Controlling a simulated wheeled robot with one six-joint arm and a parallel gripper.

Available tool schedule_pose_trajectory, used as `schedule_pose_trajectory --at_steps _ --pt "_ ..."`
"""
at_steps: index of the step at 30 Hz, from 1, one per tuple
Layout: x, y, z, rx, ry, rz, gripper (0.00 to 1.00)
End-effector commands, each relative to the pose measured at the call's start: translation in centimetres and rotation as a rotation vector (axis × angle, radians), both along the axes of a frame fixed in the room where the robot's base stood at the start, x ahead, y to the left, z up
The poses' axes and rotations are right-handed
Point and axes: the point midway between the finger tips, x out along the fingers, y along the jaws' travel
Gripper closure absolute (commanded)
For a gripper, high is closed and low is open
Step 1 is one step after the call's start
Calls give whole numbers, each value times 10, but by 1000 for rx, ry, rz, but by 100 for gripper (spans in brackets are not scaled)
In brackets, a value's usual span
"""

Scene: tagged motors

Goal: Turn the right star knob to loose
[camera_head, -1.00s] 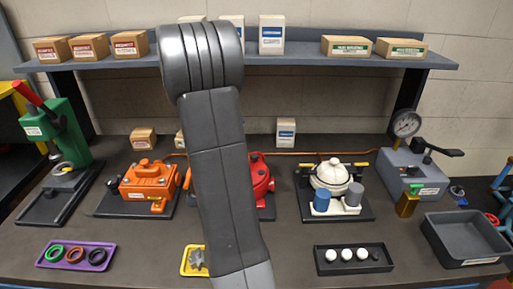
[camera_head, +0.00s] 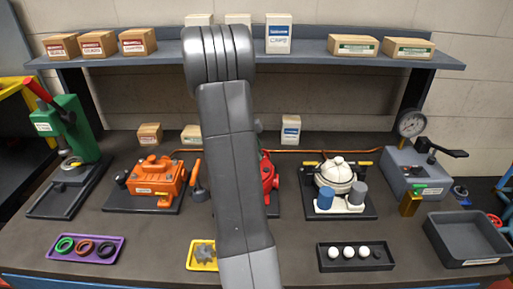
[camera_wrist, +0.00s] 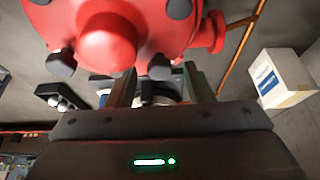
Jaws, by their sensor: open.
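A red motor (camera_head: 269,178) stands on the bench mid-picture in the head view, largely hidden behind my arm. In the wrist view its red housing (camera_wrist: 108,40) fills the top, with several dark knobs around it. One dark knob (camera_wrist: 160,68) appears between the fingers of my gripper (camera_wrist: 160,86); another dark knob (camera_wrist: 61,65) sits to the left. The gripper is open, and nothing is seen clamped in it. I cannot tell whether the fingers surround the knob or stay short of it, nor which knob is the right star knob.
An orange motor (camera_head: 155,187) stands left and a white motor (camera_head: 338,178) right. A yellow tray (camera_head: 192,258) and a black tray (camera_head: 330,266) lie in front. A white box (camera_head: 291,130) stands behind, also in the wrist view (camera_wrist: 283,78). A shelf (camera_head: 330,60) spans the back.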

Motion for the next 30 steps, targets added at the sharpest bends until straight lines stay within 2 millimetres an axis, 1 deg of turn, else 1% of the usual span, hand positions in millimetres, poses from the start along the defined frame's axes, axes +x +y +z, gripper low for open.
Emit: schedule_pose_trajectory --at_steps 3,4,8,9,10,11,20,26,30 --pt "0 0 0 0 0 0 53" --pt "0 0 0 0 0 0 57" --pt "0 0 0 0 0 0 83" --pt "0 0 0 0 0 0 91" --pt "0 0 0 0 0 0 96" --pt "0 0 0 0 0 0 98" --pt "0 0 -1 1 -1 36 98" --pt "-2 0 -3 1 -3 140 98" --pt "-3 0 -4 1 -4 253 98"
